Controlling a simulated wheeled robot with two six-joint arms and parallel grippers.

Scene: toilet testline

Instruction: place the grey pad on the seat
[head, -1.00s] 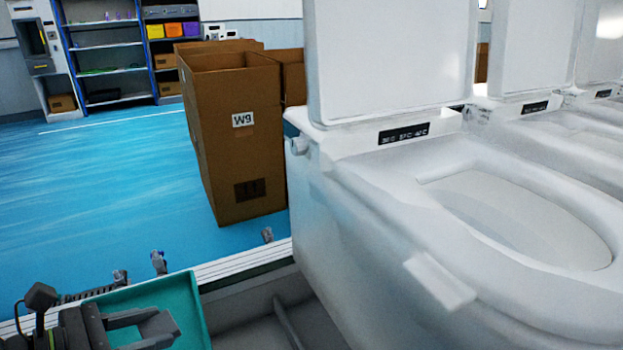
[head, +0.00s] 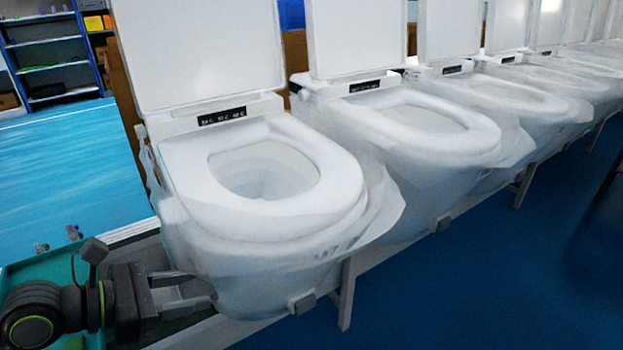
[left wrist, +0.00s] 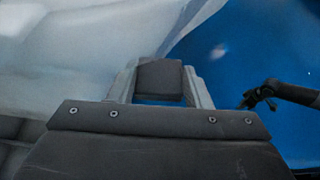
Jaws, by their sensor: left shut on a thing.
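My left gripper (head: 195,292) is low at the left front of the nearest white toilet, beside its bowl. It is shut on the grey pad (left wrist: 160,78), a small dark grey block that shows between the fingers in the left wrist view. In the head view the pad is hard to make out. The white seat (head: 325,185) of the nearest toilet is down, its lid (head: 195,50) up, and its visible top is bare. The seat is above and to the right of the gripper. A dark arm end, likely my right gripper (left wrist: 258,98), shows small in the left wrist view.
A teal tray (head: 40,248) lies at the left, behind my arm. More toilets, wrapped in clear film, stand in a row to the right (head: 430,130). The blue floor (head: 450,290) in front is clear. The bench leg (head: 346,295) stands below the nearest toilet.

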